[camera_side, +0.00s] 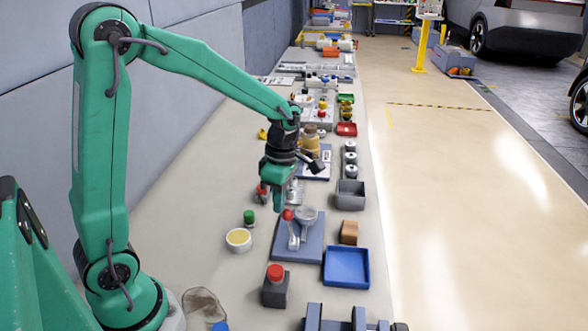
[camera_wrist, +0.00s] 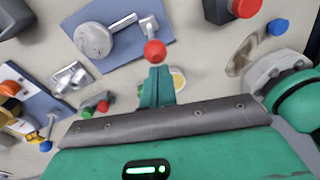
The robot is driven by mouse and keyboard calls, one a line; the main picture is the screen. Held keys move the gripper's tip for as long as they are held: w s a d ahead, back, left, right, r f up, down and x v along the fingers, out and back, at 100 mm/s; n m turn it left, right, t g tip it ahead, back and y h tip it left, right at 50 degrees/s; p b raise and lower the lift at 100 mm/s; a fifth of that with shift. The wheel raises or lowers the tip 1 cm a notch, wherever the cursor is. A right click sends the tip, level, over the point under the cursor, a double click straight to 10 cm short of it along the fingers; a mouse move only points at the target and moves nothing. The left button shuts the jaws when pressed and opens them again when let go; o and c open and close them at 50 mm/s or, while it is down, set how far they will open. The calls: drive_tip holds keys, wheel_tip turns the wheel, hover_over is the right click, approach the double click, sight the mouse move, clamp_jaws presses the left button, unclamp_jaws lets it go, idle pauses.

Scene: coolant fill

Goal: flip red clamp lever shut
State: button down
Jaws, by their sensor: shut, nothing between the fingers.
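The clamp lever has a red ball knob (camera_side: 288,215) on a pale metal arm (camera_side: 293,236). It is mounted on a blue-grey plate (camera_side: 312,250) beside a round metal cap (camera_side: 307,214). In the side view the arm stands up from the plate with the knob at its top. In the wrist view the knob (camera_wrist: 154,51) is just past my fingertips, and the round cap (camera_wrist: 94,40) is at upper left. My green gripper (camera_side: 277,208) is shut and empty, close to the knob on its left. I cannot tell whether it touches the knob.
A dark block with a red top (camera_side: 275,272) stands in front of the plate. A blue tray (camera_side: 346,267) and a brown block (camera_side: 349,232) are to its right. A yellow-filled dish (camera_side: 239,240) and green-capped item (camera_side: 249,217) lie left. The bench (camera_side: 205,225) is clear further left.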

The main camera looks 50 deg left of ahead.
drive_tip(key=w+d, duration=0.4)
drive_tip(key=shift+r, duration=0.2)
drive_tip(key=shift+s+a+f, duration=0.1)
drive_tip(key=shift+s+a, duration=0.05)
drive_tip(key=shift+s+a+f, duration=0.25)
drive_tip(key=shift+s+a, duration=0.15)
idle(0.4)
drive_tip(key=shift+a+r, duration=0.1)
